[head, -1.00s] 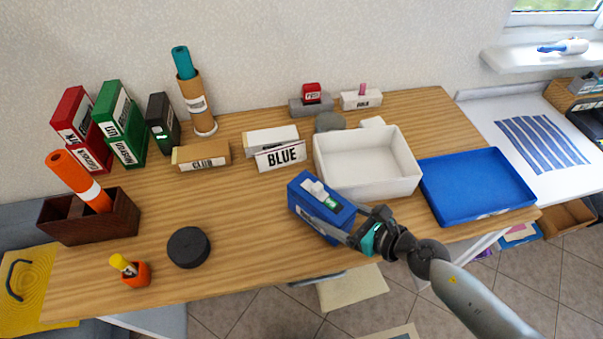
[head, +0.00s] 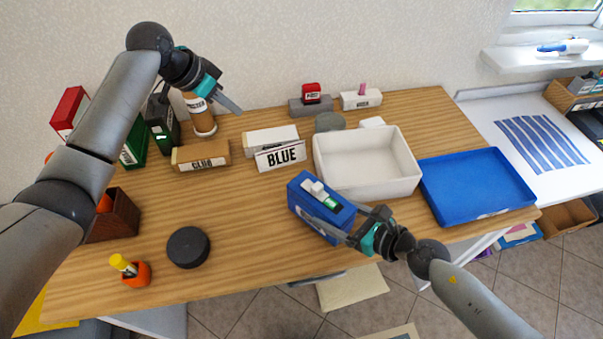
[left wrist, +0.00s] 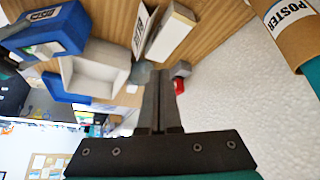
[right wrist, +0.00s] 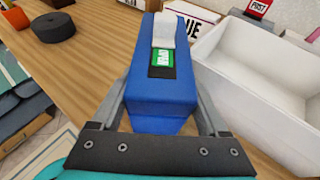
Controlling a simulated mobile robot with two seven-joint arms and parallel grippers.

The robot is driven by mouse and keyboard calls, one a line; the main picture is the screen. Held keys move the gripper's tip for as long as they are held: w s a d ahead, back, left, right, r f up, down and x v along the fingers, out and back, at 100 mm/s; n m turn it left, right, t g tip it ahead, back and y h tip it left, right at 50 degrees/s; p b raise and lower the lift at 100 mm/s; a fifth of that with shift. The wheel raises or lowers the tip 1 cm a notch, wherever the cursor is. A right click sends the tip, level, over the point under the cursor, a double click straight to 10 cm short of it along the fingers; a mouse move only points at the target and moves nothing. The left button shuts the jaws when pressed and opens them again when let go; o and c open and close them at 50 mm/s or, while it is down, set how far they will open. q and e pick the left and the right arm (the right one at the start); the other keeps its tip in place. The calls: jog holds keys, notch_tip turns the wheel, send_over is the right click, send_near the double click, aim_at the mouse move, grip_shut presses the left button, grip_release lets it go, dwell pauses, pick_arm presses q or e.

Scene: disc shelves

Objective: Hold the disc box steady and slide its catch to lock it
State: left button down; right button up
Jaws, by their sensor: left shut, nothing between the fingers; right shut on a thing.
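The blue disc box (head: 318,222) stands on the table left of the white bin. It also shows in the left wrist view (left wrist: 62,35) and the right wrist view (right wrist: 158,108). Its white catch (right wrist: 164,30) is on top, with a green labelled patch (right wrist: 161,65) showing beside it. My right gripper (head: 345,225) is shut on the box, one finger along each side. My left gripper (head: 238,108) is shut and empty, raised above the back of the table near the poster tube, well away from the box.
The white bin (head: 352,191) stands right beside the box, with a blue tray (head: 475,185) further right. A BLUE card (head: 281,157) and a CLUB box (head: 200,156) lie behind. A black disc (head: 188,247) sits on the left; the table between is clear.

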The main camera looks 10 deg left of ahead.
aim_at(318, 189)
pick_arm(q)
jog(key=s+d+m+g+h, duration=0.1)
jog(key=s+d+g+h, duration=0.2)
jog(key=s+d, duration=0.3)
jog(key=shift+s+d+g, duration=0.4)
jog(key=shift+s+g, duration=0.3)
jog(key=shift+s, duration=0.5)
jog(key=shift+f, duration=0.15)
jog(key=x, duration=0.9)
jog(key=shift+d, duration=0.15)
jog(key=s+d, duration=0.1)
jog(key=d, duration=0.1)
jog(key=shift+s+d+f, duration=0.25)
jog(key=shift+s+d, duration=0.45)
jog(key=shift+d, duration=0.15)
jog(key=shift+s+d, duration=1)
jog(key=shift+d, duration=0.25)
